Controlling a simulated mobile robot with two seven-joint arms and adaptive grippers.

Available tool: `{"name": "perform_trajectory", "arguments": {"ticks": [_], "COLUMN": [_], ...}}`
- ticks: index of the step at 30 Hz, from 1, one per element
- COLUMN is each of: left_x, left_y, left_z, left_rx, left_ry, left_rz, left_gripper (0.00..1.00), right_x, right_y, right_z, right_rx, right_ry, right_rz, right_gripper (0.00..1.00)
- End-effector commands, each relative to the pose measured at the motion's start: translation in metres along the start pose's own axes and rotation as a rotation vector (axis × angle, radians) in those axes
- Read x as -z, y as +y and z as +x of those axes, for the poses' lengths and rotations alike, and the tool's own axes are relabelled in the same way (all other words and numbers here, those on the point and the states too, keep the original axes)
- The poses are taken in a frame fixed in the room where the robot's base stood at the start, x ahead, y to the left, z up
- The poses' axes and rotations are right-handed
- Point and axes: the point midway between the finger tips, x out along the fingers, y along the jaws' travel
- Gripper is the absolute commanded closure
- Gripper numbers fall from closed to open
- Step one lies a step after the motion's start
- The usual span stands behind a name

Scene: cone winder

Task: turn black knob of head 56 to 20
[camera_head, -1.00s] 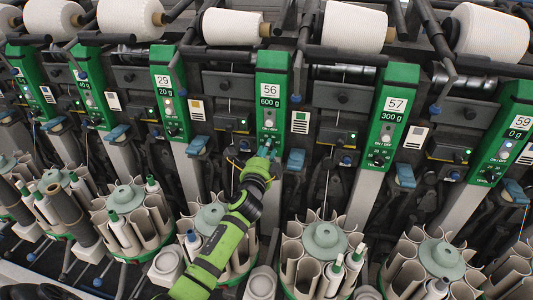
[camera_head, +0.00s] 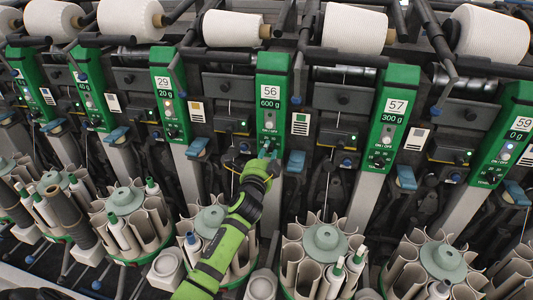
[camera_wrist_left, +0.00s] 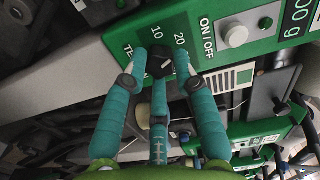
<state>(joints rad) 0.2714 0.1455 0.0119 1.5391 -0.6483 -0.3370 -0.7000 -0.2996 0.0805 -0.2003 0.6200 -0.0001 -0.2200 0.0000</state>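Head 56 is the green panel (camera_head: 269,122) in the middle of the head view, labelled 56 and 600 g. My left gripper (camera_head: 268,154) is at its lower end and hides the knob there. My right gripper is not in view.
Neighbouring green panels 29 (camera_head: 165,80) and 57 (camera_head: 397,90) stand on either side. White yarn cones (camera_head: 354,27) run along the top. Round bobbin magazines (camera_head: 323,240) stand below. The ON/OFF button (camera_wrist_left: 235,36) is beside the knob in the left wrist view.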

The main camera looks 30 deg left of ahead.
Motion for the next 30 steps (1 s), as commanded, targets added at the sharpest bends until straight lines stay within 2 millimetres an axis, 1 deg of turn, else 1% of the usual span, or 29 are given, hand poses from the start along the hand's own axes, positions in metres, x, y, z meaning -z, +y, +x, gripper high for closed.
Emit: {"name": "perform_trajectory", "arguments": {"ticks": [1, 2, 12, 16, 20, 27, 30], "left_x": [0.001, 0.001, 0.0, 0.0, 0.0, 0.001, 0.001], "left_y": [0.002, 0.002, 0.0, 0.001, 0.001, 0.002, 0.001], "left_z": [0.0, 0.0, -0.001, -0.01, -0.03, -0.081, -0.098], "left_rx": [-0.003, -0.003, -0.001, -0.001, -0.002, -0.003, -0.003], "left_ry": [0.002, 0.002, 0.001, 0.0, 0.001, 0.002, 0.002], "left_rz": [-0.001, 0.0, 0.001, 0.002, 0.001, 0.0, 0.001], "left_gripper": [0.55, 0.48, 0.48, 0.48, 0.48, 0.48, 0.48], "right_x": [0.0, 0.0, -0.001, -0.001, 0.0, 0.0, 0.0], "right_y": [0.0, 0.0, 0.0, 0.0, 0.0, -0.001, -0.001], "right_z": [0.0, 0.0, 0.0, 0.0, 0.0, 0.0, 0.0], "right_rx": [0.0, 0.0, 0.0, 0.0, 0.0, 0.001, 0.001], "right_ry": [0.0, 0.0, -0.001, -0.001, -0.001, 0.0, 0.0], "right_rz": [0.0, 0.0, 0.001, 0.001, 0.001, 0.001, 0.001], "right_gripper": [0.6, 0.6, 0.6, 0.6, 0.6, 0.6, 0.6]}}
